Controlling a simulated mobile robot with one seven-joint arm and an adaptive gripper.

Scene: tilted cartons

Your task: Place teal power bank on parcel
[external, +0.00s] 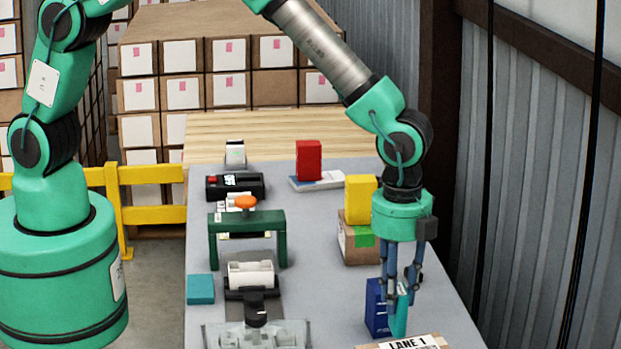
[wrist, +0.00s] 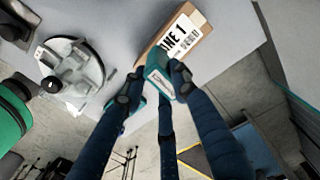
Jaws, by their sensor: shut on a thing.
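The teal power bank (external: 399,319) hangs upright in my gripper (external: 402,290), near the front right of the grey table. It also shows in the wrist view (wrist: 158,76), between the fingertips (wrist: 155,86). My gripper is shut on it. The parcel (external: 410,344) is a brown carton with a white "LANE 1" label, cut off by the bottom edge of the external view. In the wrist view the parcel (wrist: 150,50) lies just beyond the power bank. I cannot tell whether the two touch.
A dark blue box (external: 376,309) stands close beside my fingers. Behind it, a yellow block (external: 359,199) sits on a brown carton (external: 357,244). A flat teal block (external: 200,289) lies at the left table edge. A clear-based device (external: 257,333) stands left of the parcel.

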